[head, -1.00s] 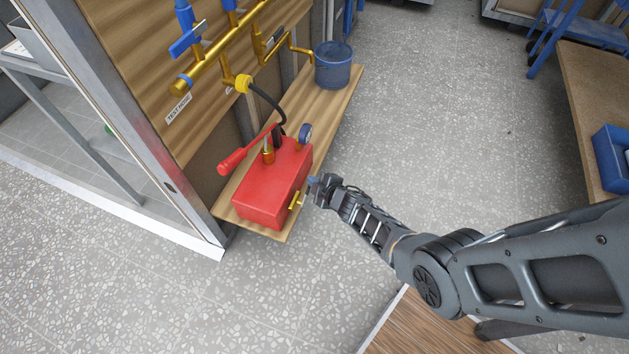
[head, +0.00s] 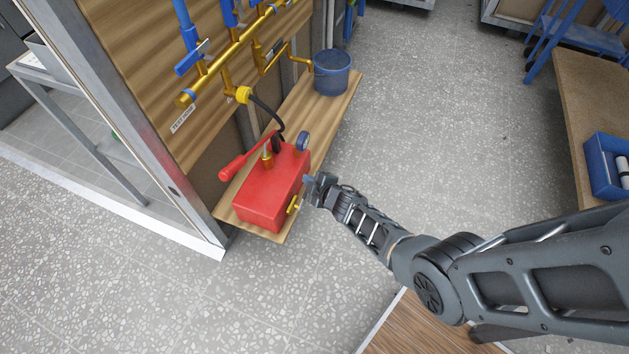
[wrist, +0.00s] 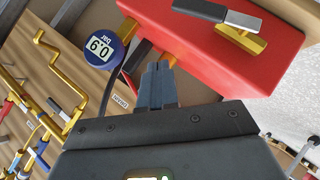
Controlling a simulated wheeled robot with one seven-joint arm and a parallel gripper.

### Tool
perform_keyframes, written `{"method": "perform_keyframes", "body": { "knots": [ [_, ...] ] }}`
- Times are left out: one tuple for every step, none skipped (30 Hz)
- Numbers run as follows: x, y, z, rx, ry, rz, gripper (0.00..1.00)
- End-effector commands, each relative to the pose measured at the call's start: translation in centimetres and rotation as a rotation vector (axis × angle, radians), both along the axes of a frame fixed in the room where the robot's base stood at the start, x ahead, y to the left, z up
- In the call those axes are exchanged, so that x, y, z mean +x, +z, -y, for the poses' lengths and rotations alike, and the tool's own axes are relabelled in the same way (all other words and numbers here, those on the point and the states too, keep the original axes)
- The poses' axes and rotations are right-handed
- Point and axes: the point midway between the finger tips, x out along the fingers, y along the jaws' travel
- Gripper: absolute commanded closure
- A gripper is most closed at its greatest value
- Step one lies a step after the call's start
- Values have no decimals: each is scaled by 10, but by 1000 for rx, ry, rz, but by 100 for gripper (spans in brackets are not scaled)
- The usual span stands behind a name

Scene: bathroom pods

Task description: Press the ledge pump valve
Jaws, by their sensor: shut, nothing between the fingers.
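The red pump box (head: 272,190) sits on the wooden ledge. Its small brass valve (head: 293,204) is on the right-hand side face in the head view. In the wrist view the valve (wrist: 251,43) is brass with a black and grey lever (wrist: 219,14), at the upper right. My gripper (head: 308,189) is just right of the box, close to the valve. In the wrist view its blue-grey fingers (wrist: 158,76) are together and empty, pointing past the box's edge, left of the valve. I see no contact with the lever. The fingertips are small and partly unclear in the head view.
A round gauge (head: 303,141), red pump lever (head: 245,157) and black hose (head: 268,108) are on the box. Brass pipes (head: 225,60) with blue handles run above. A blue bucket (head: 332,73) stands farther along the ledge (head: 318,106). Open floor lies to the right.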

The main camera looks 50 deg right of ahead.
Motion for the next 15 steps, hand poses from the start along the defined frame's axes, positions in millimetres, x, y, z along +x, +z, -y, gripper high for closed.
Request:
{"method": "perform_keyframes", "body": {
  "knots": [
    [-11, 10, 2, 0, -4, -5, 100],
    [-14, 13, 2, 1, -3, -4, 100],
    [-18, 18, 3, 2, -4, -3, 100],
    [-21, 21, 3, 2, -4, -3, 100],
    [-25, 24, 3, 1, -5, -4, 100],
    [-30, 28, 3, 0, -4, -5, 100],
    [-33, 31, 4, 1, -5, -4, 100],
    [-36, 35, 4, 1, -4, -4, 100],
    [-41, 39, 4, 1, -4, -4, 100],
    [-44, 42, 5, 1, -4, -4, 100],
    [-48, 45, 5, 1, -4, -4, 100],
    [-52, 48, 5, 0, -3, -4, 100],
    [-54, 51, 5, 0, -3, -4, 100],
    [-57, 53, 6, 1, -4, -4, 100],
    [-61, 56, 6, 1, -3, -3, 100]
  ]
}}
